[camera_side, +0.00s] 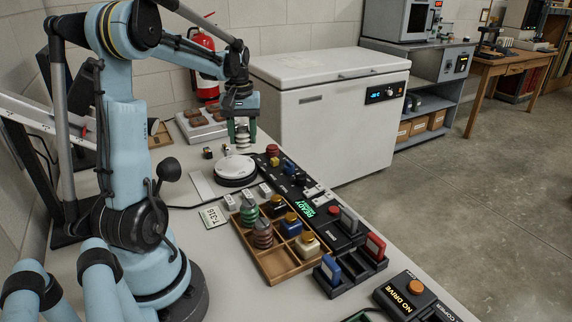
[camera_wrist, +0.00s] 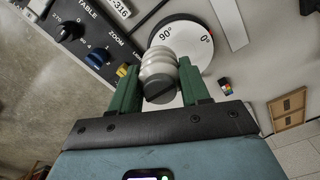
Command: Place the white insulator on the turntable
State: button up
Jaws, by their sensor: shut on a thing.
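The white ribbed insulator (camera_side: 243,142) is held upright between the green fingers of my gripper (camera_side: 242,126). In the wrist view the insulator (camera_wrist: 158,66) sits between the two fingers of my gripper (camera_wrist: 157,72), with its dark slotted end towards the camera. The turntable (camera_side: 235,167) is a round white disc on a dark base. In the side view the insulator appears just above the turntable's far part; the exact gap cannot be told.
A black control panel (camera_side: 290,178) runs right of the turntable. A wooden tray (camera_side: 283,262) with brown, green and other pieces stands nearer the camera. A grey tray of brown items (camera_side: 201,124) lies behind. A white chest freezer (camera_side: 330,120) stands beyond the bench.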

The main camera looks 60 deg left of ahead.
jog(key=a+f, duration=0.1)
jog(key=s+a+f, duration=0.1)
jog(key=a, duration=0.2)
jog(key=shift+s+a+f, duration=0.2)
jog(key=shift+s+f, duration=0.05)
jog(key=shift+f, duration=2.15)
jog(key=shift+f, duration=0.1)
jog(key=o, duration=1.1)
notch_tip(320, 180, up, 12)
jog(key=w+d+m+t+y, duration=0.1)
jog(key=w+d+m+t, duration=0.15)
jog(key=d, duration=0.65)
jog(key=w+d+m+t+y, duration=0.15)
jog(key=d+m, duration=0.25)
jog(key=d, duration=0.5)
jog(key=d+f+m+t, duration=0.1)
jog(key=d+m, duration=0.1)
jog(key=d, duration=0.3)
jog(key=s+d+f+m+t+h, duration=0.1)
jog(key=d+m, duration=0.1)
jog(key=d, duration=0.3)
jog(key=s+d+f+m+t+h, duration=0.1)
jog(key=d+m, duration=0.1)
jog(key=d, duration=0.3)
jog(key=shift+s+d+h, duration=0.1)
jog(key=shift+h, duration=0.15)
